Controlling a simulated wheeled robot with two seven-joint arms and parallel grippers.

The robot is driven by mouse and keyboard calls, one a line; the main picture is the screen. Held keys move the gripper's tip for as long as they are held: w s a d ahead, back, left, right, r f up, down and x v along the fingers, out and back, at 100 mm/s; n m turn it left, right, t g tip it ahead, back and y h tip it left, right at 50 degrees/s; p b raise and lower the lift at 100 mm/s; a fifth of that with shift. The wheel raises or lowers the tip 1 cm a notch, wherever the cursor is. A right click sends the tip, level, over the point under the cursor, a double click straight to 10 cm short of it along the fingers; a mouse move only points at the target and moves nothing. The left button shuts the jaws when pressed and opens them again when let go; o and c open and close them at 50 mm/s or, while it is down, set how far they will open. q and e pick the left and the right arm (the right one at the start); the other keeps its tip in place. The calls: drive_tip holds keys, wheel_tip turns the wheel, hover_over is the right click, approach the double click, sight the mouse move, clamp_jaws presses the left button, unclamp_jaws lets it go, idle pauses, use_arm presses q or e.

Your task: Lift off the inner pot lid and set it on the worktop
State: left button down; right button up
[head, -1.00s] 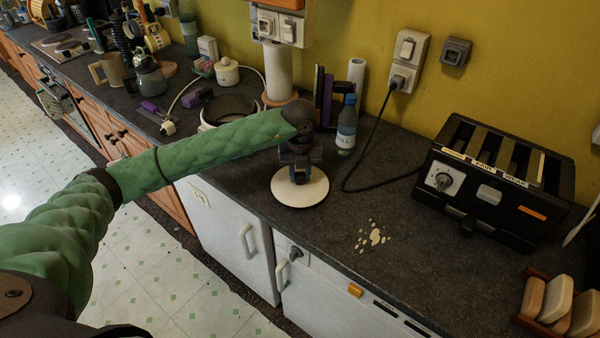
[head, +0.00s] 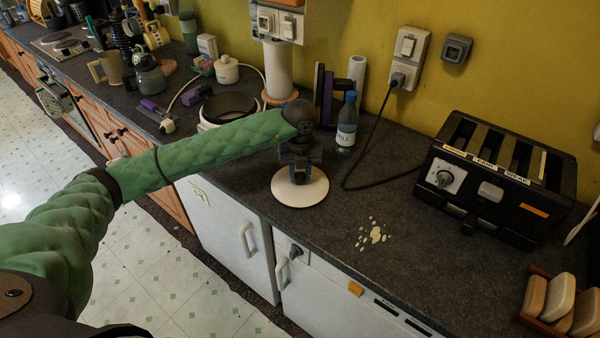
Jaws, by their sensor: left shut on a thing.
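A round cream-white pot lid (head: 300,192) is at the worktop (head: 410,265), near its front edge. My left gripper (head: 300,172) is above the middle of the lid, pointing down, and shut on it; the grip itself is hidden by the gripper. The lid looks flat and level, at or very close to the worktop surface; I cannot tell if it touches. An open dark-rimmed pot (head: 229,104) stands further left, partly hidden behind my left arm. My right gripper is not in view.
A water bottle (head: 346,124) stands just behind the lid, near a black cable. A large black toaster (head: 493,180) is at the right, with a rack of soap-like pieces (head: 557,305) in front. Pale spots (head: 371,235) mark the otherwise clear worktop between.

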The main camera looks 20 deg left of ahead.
use_arm(q)
drive_tip(key=c, duration=1)
unclamp_jaws()
drive_tip(key=shift+r, duration=0.2)
drive_tip(key=shift+r+p, duration=1.2)
drive_tip(key=shift+r, duration=2.55)
